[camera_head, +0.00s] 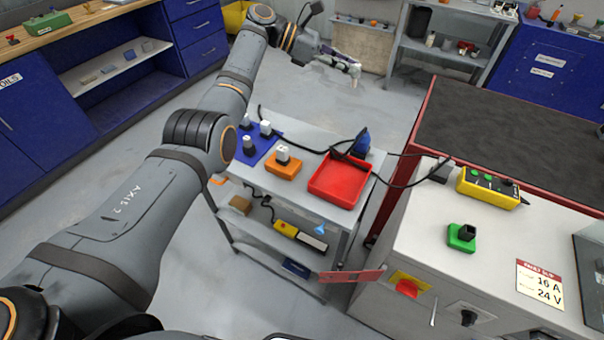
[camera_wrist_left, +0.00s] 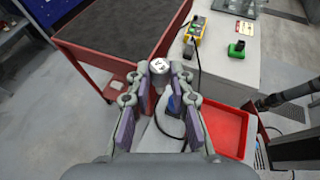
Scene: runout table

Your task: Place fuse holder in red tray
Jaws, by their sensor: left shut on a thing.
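My left gripper (camera_head: 352,69) is stretched out beyond the trolley, over the floor in the head view. In the left wrist view its fingertips (camera_wrist_left: 160,77) are closed around a small grey round piece with a pale marked top (camera_wrist_left: 159,66). I take this as the fuse holder; it is too small to make out in the head view. The red tray (camera_head: 338,183) lies empty on the trolley's top, well apart from the gripper. It also shows at right in the left wrist view (camera_wrist_left: 229,132). My right gripper is not in view.
A blue mat (camera_head: 256,151) and an orange base (camera_head: 284,168) with white and grey pieces stand left of the tray. A blue object (camera_head: 361,144) with a black cable stands behind it. A bench with a yellow control box (camera_head: 488,187) and green holder (camera_head: 461,238) is right.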

